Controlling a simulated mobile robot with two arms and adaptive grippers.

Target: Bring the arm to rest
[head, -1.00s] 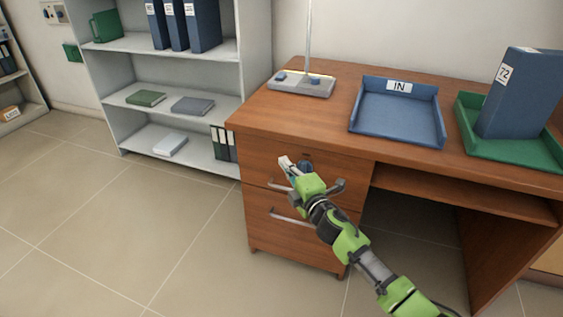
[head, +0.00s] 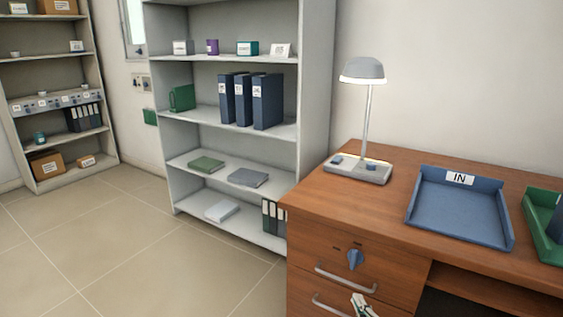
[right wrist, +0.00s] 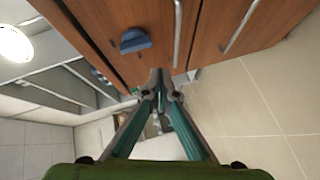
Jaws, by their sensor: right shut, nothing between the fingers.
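My right gripper (head: 362,302) shows only at the bottom edge of the head view, in front of the desk's drawer front (head: 312,262). Its fingers are shut and empty; in the right wrist view the fingertips (right wrist: 160,80) meet with nothing between them. The rest of my right arm is below the picture. A blue knob (head: 355,259) sits on the top drawer, above the gripper, and also shows in the right wrist view (right wrist: 135,40). Whether the fingers touch the drawer front cannot be told. My left gripper is not in view.
The wooden desk (head: 395,195) carries a lamp (head: 362,75), a blue IN tray (head: 460,210) and a green tray (head: 540,215) at the right edge. Drawer handles (head: 345,278) stick out near my gripper. A shelf unit (head: 318,110) stands behind. The floor (head: 120,240) at left is clear.

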